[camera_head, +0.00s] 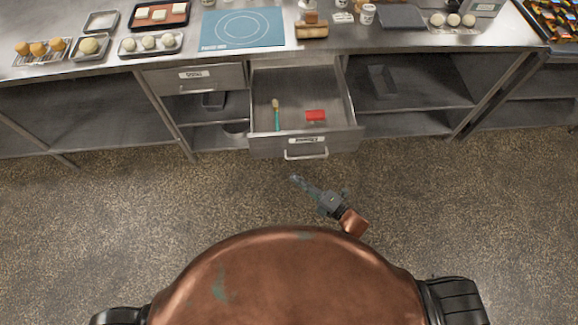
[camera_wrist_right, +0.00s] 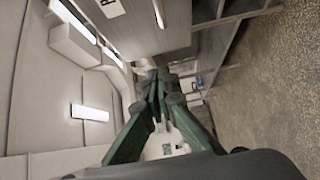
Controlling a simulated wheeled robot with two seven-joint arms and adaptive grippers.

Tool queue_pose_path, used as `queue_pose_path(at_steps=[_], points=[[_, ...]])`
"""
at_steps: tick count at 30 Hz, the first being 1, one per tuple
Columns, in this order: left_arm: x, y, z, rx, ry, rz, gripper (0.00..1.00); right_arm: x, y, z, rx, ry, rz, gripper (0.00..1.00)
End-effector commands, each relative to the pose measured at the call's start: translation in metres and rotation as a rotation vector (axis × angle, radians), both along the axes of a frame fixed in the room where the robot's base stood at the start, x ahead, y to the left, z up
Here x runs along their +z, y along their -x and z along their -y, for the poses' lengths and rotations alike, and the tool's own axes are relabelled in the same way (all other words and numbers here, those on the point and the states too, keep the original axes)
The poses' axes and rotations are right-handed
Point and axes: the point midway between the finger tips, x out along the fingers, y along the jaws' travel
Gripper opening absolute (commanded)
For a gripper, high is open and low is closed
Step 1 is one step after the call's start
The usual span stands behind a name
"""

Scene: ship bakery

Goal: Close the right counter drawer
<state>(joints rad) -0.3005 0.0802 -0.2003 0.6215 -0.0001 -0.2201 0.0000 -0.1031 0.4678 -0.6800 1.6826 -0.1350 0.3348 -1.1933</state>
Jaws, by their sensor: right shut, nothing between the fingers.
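The right counter drawer (camera_head: 254,97) is pulled out from under the steel counter in the head view. A brush with a teal handle (camera_head: 277,118) and a red item (camera_head: 316,115) lie in it. Its front carries a label and a bar handle (camera_head: 306,155). My right gripper (camera_head: 295,180) is shut and empty, in front of the drawer and apart from the handle. In the right wrist view the gripper's green fingers (camera_wrist_right: 152,80) meet at their tips, with a pale drawer-like front (camera_wrist_right: 135,30) beyond. My left gripper is not in view.
The left drawer (camera_head: 195,79) is shut. The steel counter (camera_head: 330,45) holds a blue mat (camera_head: 243,28), trays of dough and buns, and jars. Open shelves (camera_head: 410,90) flank the drawers. The speckled floor (camera_head: 130,220) in front is clear.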

Motion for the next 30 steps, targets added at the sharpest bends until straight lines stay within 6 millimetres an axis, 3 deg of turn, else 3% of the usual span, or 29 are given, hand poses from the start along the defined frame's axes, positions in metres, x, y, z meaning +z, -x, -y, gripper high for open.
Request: queue_pose_path(at_steps=[14,21,30], points=[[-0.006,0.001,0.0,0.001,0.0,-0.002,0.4,-0.001,-0.066,-0.065,-0.002,-0.002,-0.002,0.0],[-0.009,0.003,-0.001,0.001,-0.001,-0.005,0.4,-0.002,-0.098,-0.065,-0.002,0.001,-0.003,0.0],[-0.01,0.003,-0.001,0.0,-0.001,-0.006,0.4,-0.001,-0.106,-0.064,-0.003,0.0,-0.004,0.0]])
